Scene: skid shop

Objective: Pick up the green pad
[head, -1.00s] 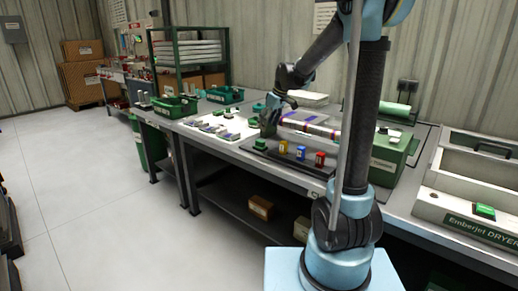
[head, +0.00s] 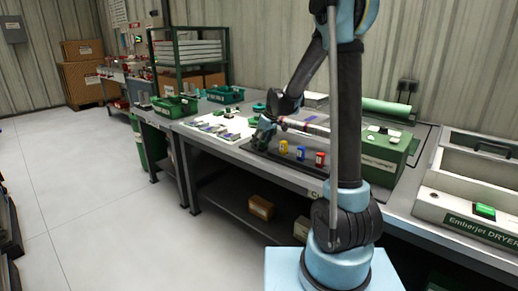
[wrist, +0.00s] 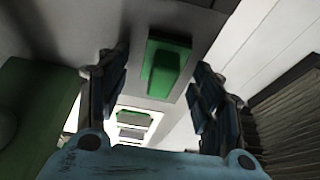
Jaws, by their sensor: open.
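The green pad (wrist: 168,68) is a small green block with a raised top, lying on a grey surface in the wrist view. It sits between the two open fingers of my gripper (wrist: 157,72), with a visible gap to each side. In the head view my gripper (head: 265,134) points down at the left end of the dark tray (head: 262,155) on the bench. There the gripper largely hides the pad. Nothing is held between the fingers.
Small yellow (head: 284,147), blue (head: 301,153) and red (head: 320,158) items stand in a row right of my gripper. A green box (head: 385,150) stands behind them to the right. Flat packs (head: 215,127) lie to the left. Green bins (head: 175,106) stand farther back.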

